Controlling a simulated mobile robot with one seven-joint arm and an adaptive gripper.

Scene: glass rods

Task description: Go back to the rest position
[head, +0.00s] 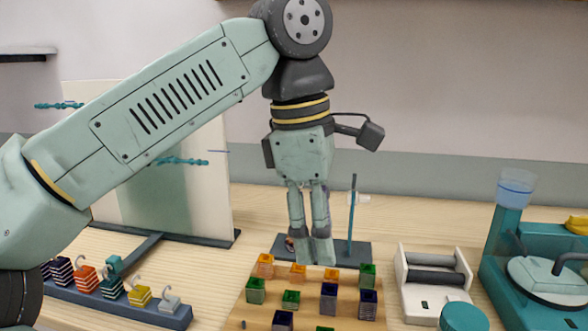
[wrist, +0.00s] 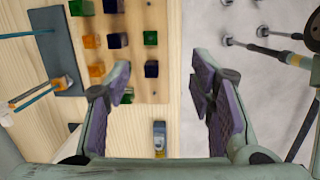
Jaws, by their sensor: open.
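My gripper (head: 319,260) hangs from the arm, pointing down, in the middle of the head view. It appears over or behind the back edge of the wooden block board; its exact height is unclear. In the wrist view my gripper (wrist: 162,90) has its two purple-padded fingers wide apart, with nothing held between them. The table edge and a pale grey surface show through the gap.
Coloured cubes sit on a wooden board (head: 345,298). Behind stands a teal rod (head: 351,215) on a dark base. A white panel (head: 190,190) and hooked weights (head: 140,292) are left; a white roller frame (head: 418,303) and teal balance (head: 500,260) are right.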

